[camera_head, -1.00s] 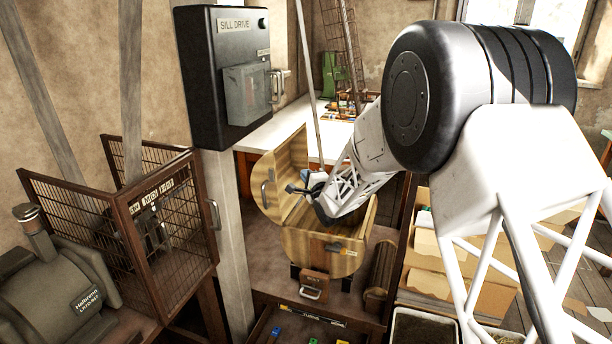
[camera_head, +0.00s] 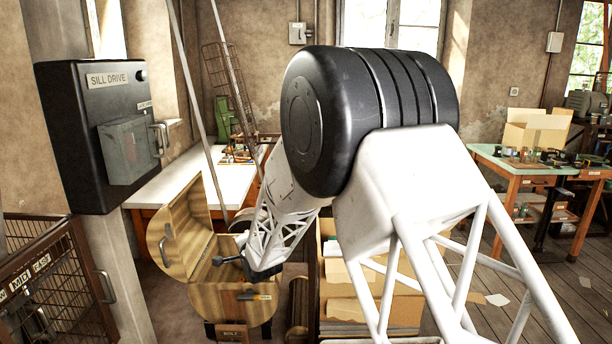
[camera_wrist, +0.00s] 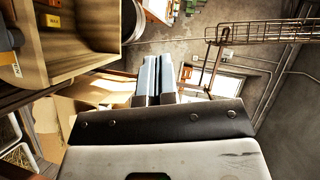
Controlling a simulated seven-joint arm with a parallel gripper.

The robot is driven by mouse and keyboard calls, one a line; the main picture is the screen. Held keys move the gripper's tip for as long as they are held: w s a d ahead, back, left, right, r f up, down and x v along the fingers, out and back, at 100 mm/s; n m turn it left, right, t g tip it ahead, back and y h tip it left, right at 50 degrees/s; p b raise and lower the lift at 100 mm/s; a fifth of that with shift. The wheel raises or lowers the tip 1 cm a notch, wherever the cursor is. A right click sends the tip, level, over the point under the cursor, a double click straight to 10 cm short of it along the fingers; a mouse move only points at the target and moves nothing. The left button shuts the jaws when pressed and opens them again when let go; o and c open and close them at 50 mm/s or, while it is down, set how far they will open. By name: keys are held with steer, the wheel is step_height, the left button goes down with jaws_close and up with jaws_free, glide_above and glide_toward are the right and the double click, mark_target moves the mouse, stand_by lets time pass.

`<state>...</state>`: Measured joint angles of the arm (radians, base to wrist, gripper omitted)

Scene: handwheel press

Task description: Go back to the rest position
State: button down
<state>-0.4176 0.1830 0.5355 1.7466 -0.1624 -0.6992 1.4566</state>
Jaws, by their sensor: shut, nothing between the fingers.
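My gripper (camera_head: 224,261) is small in the head view, at the end of my white lattice arm. It is in front of the opening of a wooden barrel-shaped box (camera_head: 240,312) whose lid (camera_head: 180,238) stands open. In the wrist view my gripper (camera_wrist: 156,62) shows two pale fingers side by side, closed together with nothing between them. The wooden box also shows at the upper left of the wrist view (camera_wrist: 90,50). My arm hides part of the box and the space behind it.
A black SILL DRIVE box (camera_head: 75,140) is mounted on a post at left. A mesh cage (camera_head: 60,280) stands below it. A white-topped table (camera_head: 180,185) is behind the wooden box. Cardboard boxes (camera_head: 340,310) lie behind my arm.

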steer(key=s+d+r+n+g+h, duration=0.1)
steer(key=s+d+r+g+h, duration=0.1)
steer(key=s+d+r, duration=0.5)
steer(key=s+d+r+n+g+h, duration=0.15)
steer(key=s+d, duration=0.35)
steer(key=d, duration=0.5)
steer(key=s+d+r+n+g+h, duration=0.1)
steer(key=s+d+r+n+h, duration=0.2)
steer(key=s+d, duration=0.5)
steer(key=s+d+r+n+g, duration=0.1)
steer(key=s+d, duration=0.3)
steer(key=s, duration=0.7)
steer(key=s+d+r+n+g+h, duration=0.1)
steer(key=s+d+g, duration=0.2)
steer(key=s, duration=0.8)
steer(key=s+d+r+n+g, duration=0.1)
steer(key=s+d+g, duration=0.1)
steer(key=s+d, duration=0.5)
steer(key=s, duration=0.5)
steer(key=shift+d+r+n, duration=0.25)
steer(key=shift+r+n, duration=0.1)
